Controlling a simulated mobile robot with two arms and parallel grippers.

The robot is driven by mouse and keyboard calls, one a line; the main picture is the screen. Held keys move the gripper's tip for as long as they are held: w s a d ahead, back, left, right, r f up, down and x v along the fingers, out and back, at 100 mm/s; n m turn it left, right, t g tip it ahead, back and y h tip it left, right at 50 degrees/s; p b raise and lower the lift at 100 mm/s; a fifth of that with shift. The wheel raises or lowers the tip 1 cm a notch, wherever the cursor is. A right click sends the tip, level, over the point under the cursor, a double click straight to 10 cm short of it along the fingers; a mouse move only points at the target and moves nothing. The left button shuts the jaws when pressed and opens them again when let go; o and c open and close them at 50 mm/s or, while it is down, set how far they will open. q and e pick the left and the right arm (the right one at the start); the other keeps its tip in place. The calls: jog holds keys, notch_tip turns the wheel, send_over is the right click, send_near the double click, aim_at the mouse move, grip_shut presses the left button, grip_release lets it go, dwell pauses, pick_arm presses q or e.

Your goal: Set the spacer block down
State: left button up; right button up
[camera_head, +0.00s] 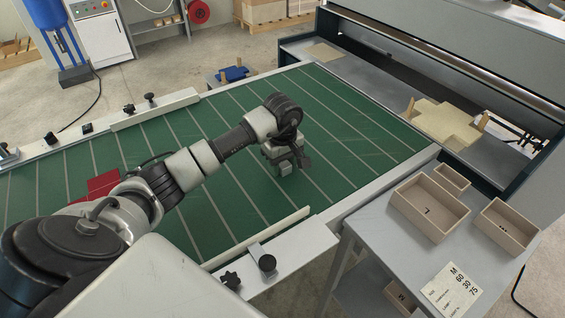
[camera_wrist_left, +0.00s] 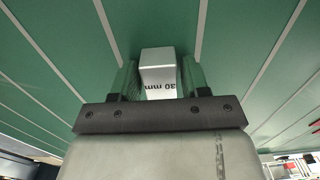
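The spacer block (camera_wrist_left: 158,68) is a pale grey block marked "30 mm", seen in the left wrist view between the two fingers of my left gripper (camera_wrist_left: 160,82). The fingers lie close along both its sides and appear shut on it. In the head view my left gripper (camera_head: 287,165) points down over the middle of the green striped table (camera_head: 345,125). The block is hard to make out there, and I cannot tell whether it touches the table. My right gripper is not in view.
A red object (camera_head: 103,186) lies on the green surface, partly behind my left arm. A grey side table (camera_head: 385,235) at right holds wooden trays (camera_head: 430,207) and a printed card (camera_head: 452,288). A flat tan blank (camera_head: 443,122) lies in the machine behind. Green surface around the gripper is clear.

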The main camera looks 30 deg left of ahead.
pick_arm(q)
jog(key=shift+o, duration=0.9)
jog(key=shift+r, duration=0.1)
jog(key=shift+r, duration=0.55)
notch_tip(320, 180, up, 11)
jog(key=b, duration=0.2)
